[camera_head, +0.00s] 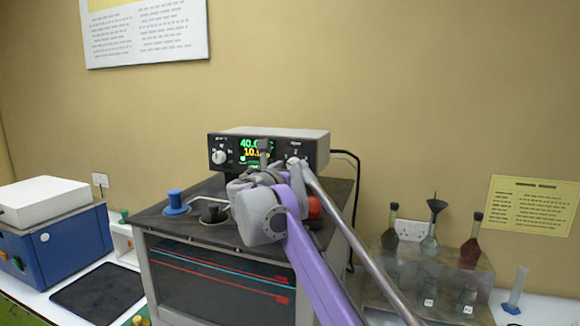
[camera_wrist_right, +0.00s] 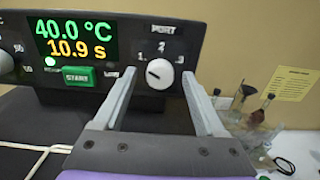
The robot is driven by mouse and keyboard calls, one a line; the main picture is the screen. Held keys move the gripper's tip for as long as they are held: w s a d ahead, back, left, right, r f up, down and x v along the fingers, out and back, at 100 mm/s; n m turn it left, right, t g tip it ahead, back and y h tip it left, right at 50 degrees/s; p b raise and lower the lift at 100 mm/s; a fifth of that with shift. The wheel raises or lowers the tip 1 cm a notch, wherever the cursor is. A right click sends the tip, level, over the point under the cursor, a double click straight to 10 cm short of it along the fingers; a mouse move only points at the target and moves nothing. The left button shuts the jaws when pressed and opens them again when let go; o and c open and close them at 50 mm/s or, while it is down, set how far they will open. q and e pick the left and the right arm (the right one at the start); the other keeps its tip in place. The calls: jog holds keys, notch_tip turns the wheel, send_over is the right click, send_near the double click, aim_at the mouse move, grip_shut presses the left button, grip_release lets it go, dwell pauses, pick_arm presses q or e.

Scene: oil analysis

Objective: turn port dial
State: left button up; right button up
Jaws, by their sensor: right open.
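The port dial (camera_wrist_right: 159,73) is a round white knob on the black front panel of the instrument, below the word PORT. Numbers 1, 2 and 3 sit around it. A small dark mark on its face appears to lie toward the upper left, near 1. My right gripper (camera_wrist_right: 157,84) is open, its two grey fingers reaching toward the panel on either side of the dial with gaps left and right. Whether the tips reach the knob's depth is unclear. In the head view the dial (camera_head: 293,161) is partly hidden behind my gripper. My left gripper is out of view.
The instrument (camera_head: 270,136) shows 40.0 °C and 10.9 s, with a green START button (camera_wrist_right: 78,76) left of the dial. Blue (camera_head: 175,202) and black (camera_head: 213,213) knobs stand on the bath top below. A glassware rack (camera_head: 445,270) stands at the right.

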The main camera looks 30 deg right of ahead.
grip_shut()
dwell(0.4)
